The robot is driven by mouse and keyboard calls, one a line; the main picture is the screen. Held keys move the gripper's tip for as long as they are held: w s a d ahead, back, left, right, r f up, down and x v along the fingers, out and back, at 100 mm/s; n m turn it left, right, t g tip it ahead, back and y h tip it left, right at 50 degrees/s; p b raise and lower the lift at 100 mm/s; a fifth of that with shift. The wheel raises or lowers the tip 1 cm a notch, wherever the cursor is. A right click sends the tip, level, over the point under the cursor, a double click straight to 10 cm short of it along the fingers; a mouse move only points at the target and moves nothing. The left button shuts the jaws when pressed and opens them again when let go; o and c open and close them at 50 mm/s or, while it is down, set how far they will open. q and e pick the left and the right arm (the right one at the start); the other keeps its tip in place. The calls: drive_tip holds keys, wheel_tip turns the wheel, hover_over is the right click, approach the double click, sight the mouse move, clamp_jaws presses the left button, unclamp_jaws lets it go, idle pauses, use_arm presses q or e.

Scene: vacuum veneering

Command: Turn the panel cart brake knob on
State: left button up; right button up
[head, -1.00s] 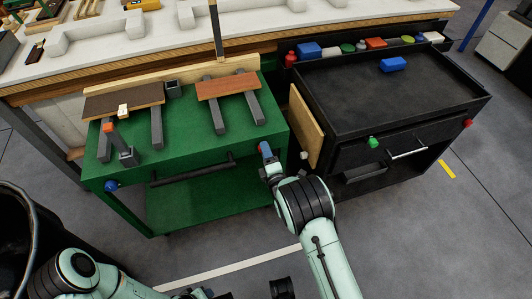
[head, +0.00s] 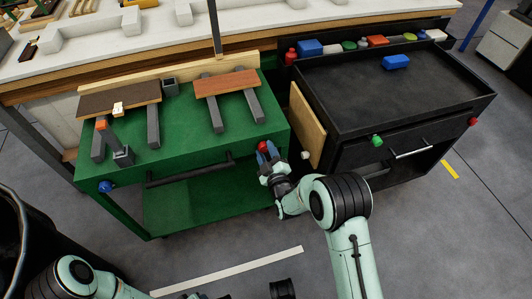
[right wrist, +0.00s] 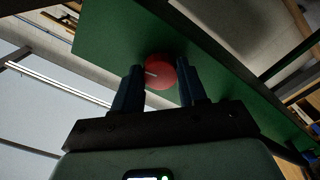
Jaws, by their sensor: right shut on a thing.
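The green panel cart (head: 200,134) stands in the left middle of the head view. A red round knob (head: 262,146) sits at the right end of its front face. My right gripper (head: 268,151) is at this knob, and its blue fingers are shut on it. In the right wrist view the red knob (right wrist: 160,71) shows a short white mark and lies between the fingertips (right wrist: 162,80). A blue knob (head: 106,186) is at the left end of the cart's front. My left arm shows at the lower left, with its gripper out of view.
A black cart (head: 400,105) with a drawer and a green knob (head: 377,140) stands to the right. A tan board (head: 306,127) stands between the carts. Wood panels (head: 227,83) lie on the green cart's supports. The white workbench (head: 150,35) is behind. Floor is clear in front.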

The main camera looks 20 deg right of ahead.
use_arm(q)
drive_tip(key=shift+s+f+g+b, duration=0.3)
drive_tip(key=shift+s+f+b, duration=0.05)
drive_tip(key=shift+s+f, duration=0.45)
use_arm(e)
drive_tip(key=shift+m, duration=1.1)
use_arm(q)
drive_tip(key=shift+a, duration=0.1)
use_arm(e)
drive_tip(key=o, duration=1.1)
drive_tip(key=shift+c, duration=0.2)
use_arm(q)
drive_tip(key=shift+t, duration=0.6)
drive_tip(key=w+r+p, duration=0.1)
drive_tip(key=r, duration=0.1)
drive_tip(key=w+d+r+p, duration=0.1)
drive_tip(key=w+r, duration=0.1)
use_arm(e)
drive_tip(key=s, duration=1.3)
drive_tip(key=shift+s+d, duration=0.2)
